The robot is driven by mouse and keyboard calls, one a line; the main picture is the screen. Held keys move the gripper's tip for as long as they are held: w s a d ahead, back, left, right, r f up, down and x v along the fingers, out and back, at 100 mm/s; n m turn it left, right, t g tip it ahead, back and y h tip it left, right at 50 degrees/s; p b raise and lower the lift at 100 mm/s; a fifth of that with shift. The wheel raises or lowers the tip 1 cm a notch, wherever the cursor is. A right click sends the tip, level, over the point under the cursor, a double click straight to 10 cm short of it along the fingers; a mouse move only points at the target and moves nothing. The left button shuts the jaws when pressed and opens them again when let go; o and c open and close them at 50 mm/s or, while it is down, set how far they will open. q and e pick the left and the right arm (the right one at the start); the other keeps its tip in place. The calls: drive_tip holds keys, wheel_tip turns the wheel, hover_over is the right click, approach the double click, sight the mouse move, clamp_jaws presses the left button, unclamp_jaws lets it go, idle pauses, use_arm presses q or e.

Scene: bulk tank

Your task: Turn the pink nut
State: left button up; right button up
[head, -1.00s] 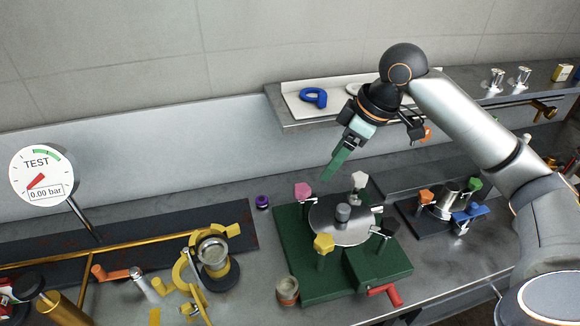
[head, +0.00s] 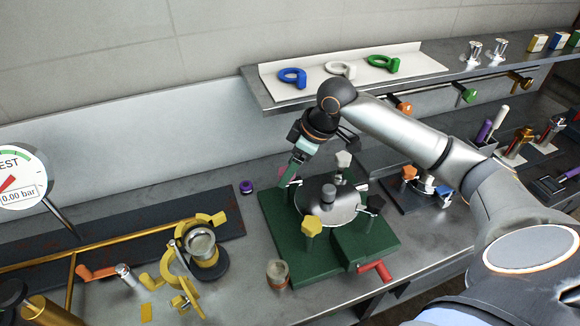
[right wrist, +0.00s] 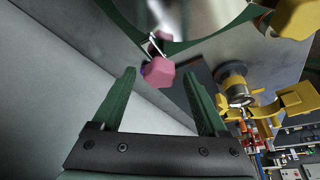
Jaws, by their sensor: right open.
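The pink nut (right wrist: 158,72) has a lobed head and stands at the back left of the green base (head: 272,235), beside the round metal lid (head: 345,207). In the head view my right gripper mostly hides it; a little pink (head: 283,172) shows at the fingers. My right gripper (head: 287,181) reaches down from the right arm with green fingers. In the right wrist view the gripper (right wrist: 160,77) is open, and the nut appears in the gap near the fingertips, with no finger visibly closed on it. My left gripper is not in view.
Yellow (head: 312,227), white (head: 344,160) and black (head: 375,204) nuts stand around the lid. A red handle (head: 376,270) is at the front. A purple ring (head: 247,187) lies left of the base. A shelf (head: 275,98) with coloured rings is behind.

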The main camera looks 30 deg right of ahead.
drive_tip(key=shift+w+f, duration=0.1)
drive_tip(key=shift+f, duration=0.15)
clamp_jaws()
idle(0.5)
